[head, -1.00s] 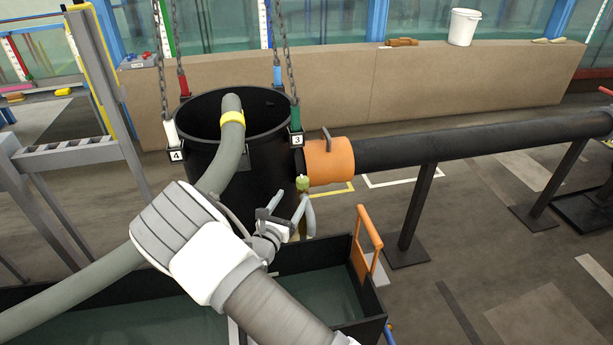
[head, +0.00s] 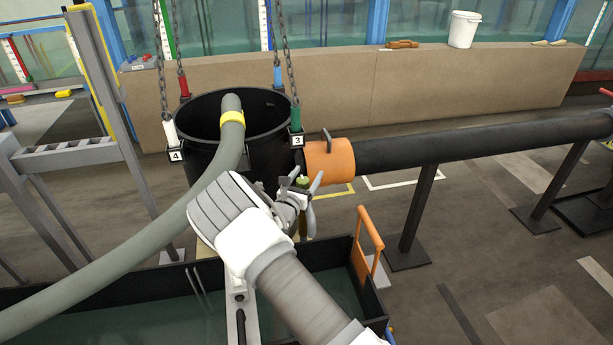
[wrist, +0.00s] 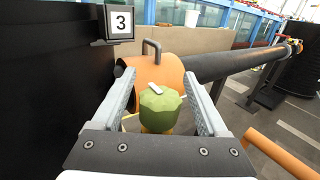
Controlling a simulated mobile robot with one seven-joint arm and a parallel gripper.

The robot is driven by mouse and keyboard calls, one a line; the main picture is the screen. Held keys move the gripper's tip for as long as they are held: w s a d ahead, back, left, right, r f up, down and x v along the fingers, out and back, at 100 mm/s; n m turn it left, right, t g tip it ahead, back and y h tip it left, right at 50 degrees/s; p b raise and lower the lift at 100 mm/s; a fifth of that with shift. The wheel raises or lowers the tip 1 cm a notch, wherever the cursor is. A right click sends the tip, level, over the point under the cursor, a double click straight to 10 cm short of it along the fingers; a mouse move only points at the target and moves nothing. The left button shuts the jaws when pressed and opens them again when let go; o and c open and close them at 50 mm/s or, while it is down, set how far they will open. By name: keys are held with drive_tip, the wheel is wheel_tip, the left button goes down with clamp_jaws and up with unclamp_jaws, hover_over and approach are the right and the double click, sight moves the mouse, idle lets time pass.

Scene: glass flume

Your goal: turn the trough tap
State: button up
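The trough tap has a green knob with a pale mark on top; in the wrist view the knob (wrist: 160,106) stands between my gripper's fingers, with a gap on each side. It also shows in the head view, where the tap knob (head: 302,181) is partly covered by my fingers. My gripper (wrist: 159,84) is open, one finger left of the knob and one right. In the head view my gripper (head: 304,184) is at the tap, above the trough's far end. The black trough (head: 373,300) holds water. The tap's lower body is mostly hidden.
A black tank (head: 195,155) on chains stands behind, with a grey hose (head: 150,240) passing left of my arm. An orange collar (head: 330,160) and black pipe (head: 450,145) lie close beyond the tap. An orange handle (head: 371,229) rises at the trough's right end.

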clamp_jaws()
drive_tip(key=shift+r+n+y+p, duration=0.1)
drive_tip(key=shift+n+y+p, duration=0.2)
drive_tip(key=shift+y, duration=0.2)
